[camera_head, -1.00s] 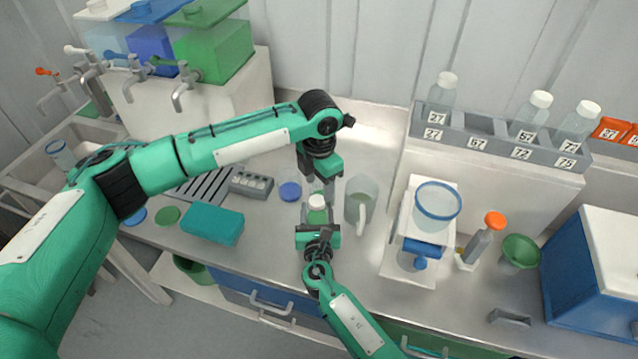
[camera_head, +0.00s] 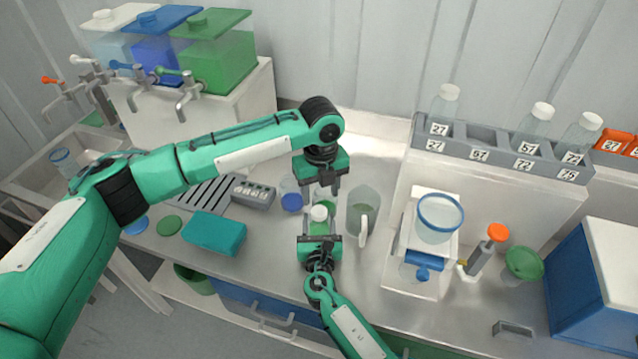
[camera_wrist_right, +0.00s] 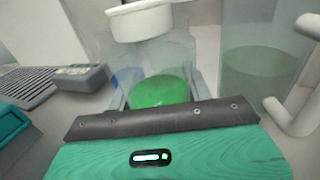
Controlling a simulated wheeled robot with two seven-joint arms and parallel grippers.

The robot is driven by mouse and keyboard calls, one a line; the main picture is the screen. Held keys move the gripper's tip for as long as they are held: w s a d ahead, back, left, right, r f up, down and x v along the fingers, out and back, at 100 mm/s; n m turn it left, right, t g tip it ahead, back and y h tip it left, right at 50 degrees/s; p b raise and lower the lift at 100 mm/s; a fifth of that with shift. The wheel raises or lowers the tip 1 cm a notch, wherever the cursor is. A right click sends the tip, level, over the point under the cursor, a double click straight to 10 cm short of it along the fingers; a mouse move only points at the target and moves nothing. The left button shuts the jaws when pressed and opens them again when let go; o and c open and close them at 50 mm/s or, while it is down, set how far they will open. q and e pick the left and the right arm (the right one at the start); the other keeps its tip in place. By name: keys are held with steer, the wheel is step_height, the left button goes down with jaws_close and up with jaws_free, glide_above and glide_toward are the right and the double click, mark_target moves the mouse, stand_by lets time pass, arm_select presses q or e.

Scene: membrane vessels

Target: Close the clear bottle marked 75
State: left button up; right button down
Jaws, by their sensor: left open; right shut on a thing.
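A clear bottle (camera_head: 320,227) with green contents and a white cap (camera_head: 319,213) stands upright in my right gripper (camera_head: 320,241), which is shut on it. In the right wrist view the bottle (camera_wrist_right: 150,65) shows behind the gripper, with the white cap (camera_wrist_right: 139,20) at its top. I cannot tell how tightly the cap sits. No number shows on this bottle. My left gripper (camera_head: 321,191) is open, pointing down just above the cap, with a small gap between them.
A clear jug (camera_head: 362,208) stands close on the right, a blue-filled beaker (camera_head: 291,199) on the left. A grey rack (camera_head: 480,150) at the back right holds several white-capped bottles. A filter stand (camera_head: 420,245) and teal block (camera_head: 214,232) lie farther out.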

arm_select(q)
steer(key=n, duration=0.3)
steer(key=shift+r, duration=0.1)
steer(key=n, duration=0.5)
steer(key=shift+r, duration=0.2)
steer(key=n, duration=0.3)
steer(key=shift+a+r, duration=0.1)
steer(key=n, duration=0.4)
steer(key=shift+r+n, duration=0.15)
steer(key=shift+n, duration=0.25)
steer(key=n, duration=0.4)
steer(key=shift+r+n, duration=0.15)
steer(key=shift+n, duration=0.25)
steer(key=n, duration=0.3)
steer(key=shift+s+r, duration=0.1)
steer(key=n, duration=0.4)
steer(key=shift+r+n, duration=0.15)
steer(key=shift+n, duration=0.25)
steer(key=n, duration=0.4)
steer(key=shift+a+r, duration=0.1)
steer(key=shift+r, duration=0.05)
